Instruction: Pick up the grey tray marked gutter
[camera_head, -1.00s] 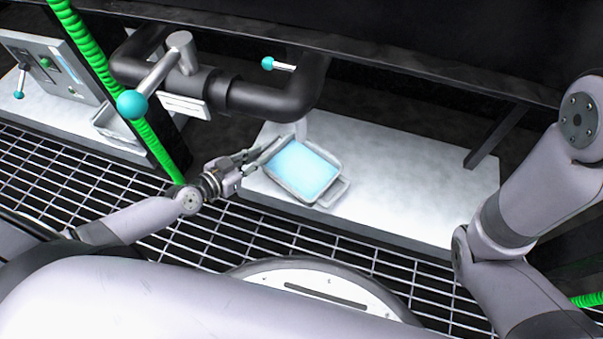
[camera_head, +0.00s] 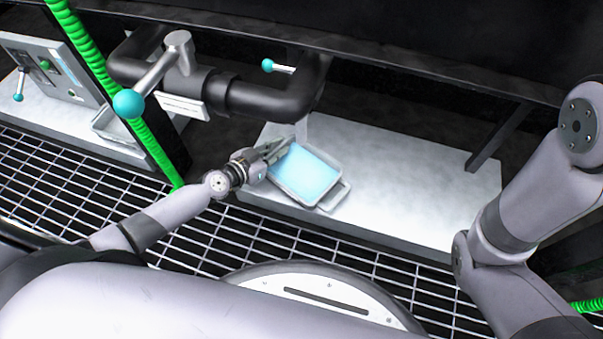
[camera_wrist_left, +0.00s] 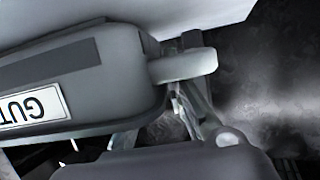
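The grey tray (camera_head: 291,194) lies on the pale platform in the head view, with a light-blue surface inside. In the left wrist view a white label on the tray (camera_wrist_left: 118,78) reads "GUT", upside down and cut off by the frame edge. A rounded handle (camera_wrist_left: 185,66) sticks out from that end. My left gripper (camera_head: 277,150) is at the tray's left end, its fingers close beside this handle. The fingers partly show below the handle in the wrist view; whether they have closed on it is unclear. My right gripper is out of view.
A thick black pipe (camera_head: 270,102) with teal-knobbed levers runs above and behind the tray. A green hose (camera_head: 110,95) and a control panel (camera_head: 45,68) are at left. Another tray (camera_head: 112,128) stands behind the hose. The platform (camera_head: 410,180) is clear to the right.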

